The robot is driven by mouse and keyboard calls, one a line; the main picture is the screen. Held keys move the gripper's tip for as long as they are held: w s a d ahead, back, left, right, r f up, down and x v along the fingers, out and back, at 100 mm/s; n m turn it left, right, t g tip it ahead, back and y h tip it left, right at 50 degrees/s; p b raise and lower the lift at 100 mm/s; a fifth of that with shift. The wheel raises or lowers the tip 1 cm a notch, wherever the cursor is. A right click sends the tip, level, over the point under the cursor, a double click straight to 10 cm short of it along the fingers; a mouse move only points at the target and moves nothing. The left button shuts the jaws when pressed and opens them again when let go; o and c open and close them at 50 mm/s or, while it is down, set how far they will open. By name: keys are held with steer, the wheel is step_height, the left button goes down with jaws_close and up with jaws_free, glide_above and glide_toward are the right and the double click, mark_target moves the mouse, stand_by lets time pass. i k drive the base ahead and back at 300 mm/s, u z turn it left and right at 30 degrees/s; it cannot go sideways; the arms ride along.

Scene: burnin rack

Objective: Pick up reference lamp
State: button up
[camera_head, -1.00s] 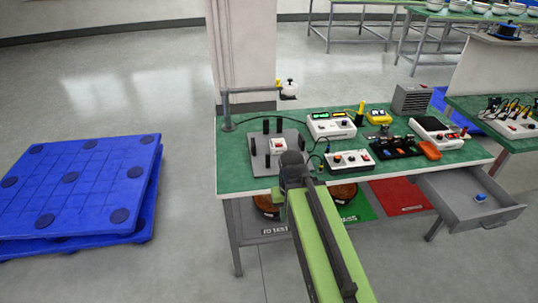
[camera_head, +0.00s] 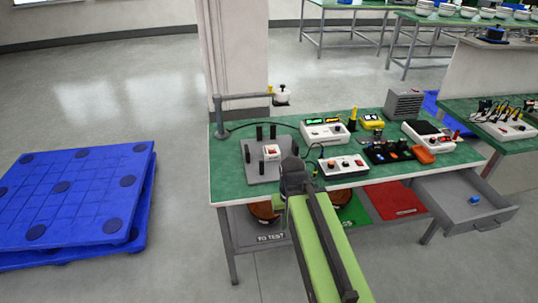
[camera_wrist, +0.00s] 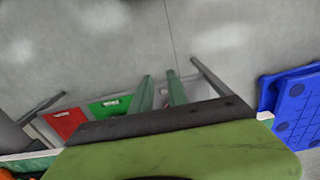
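I cannot tell for sure which thing is the reference lamp. A small white round thing with a dark top (camera_head: 282,96) hangs at the end of a grey pipe arm at the bench's back left; it may be the lamp. My gripper shows in the wrist view (camera_wrist: 161,88) as two green fingers with a gap between them, open and empty, with floor behind. In the head view, my arm reaches up to the bench's front edge, and its dark end hides the fingers. The round white thing is well beyond my gripper and does not show in the wrist view.
The green bench (camera_head: 225,185) carries a grey plate with black posts (camera_head: 258,170), white instrument boxes (camera_head: 343,166) and an orange piece (camera_head: 423,156). A grey drawer (camera_head: 465,214) stands open at right, with a blue part inside. Blue pallets (camera_head: 70,200) lie at left on open floor.

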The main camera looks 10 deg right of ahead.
mark_target(268, 157)
steer(key=u, duration=0.85)
steer(key=k, duration=0.15)
steer(key=u, duration=3.8)
steer(key=k, duration=1.5)
steer(key=z, duration=2.9)
steer(key=i, duration=0.25)
steer(key=u, duration=0.65)
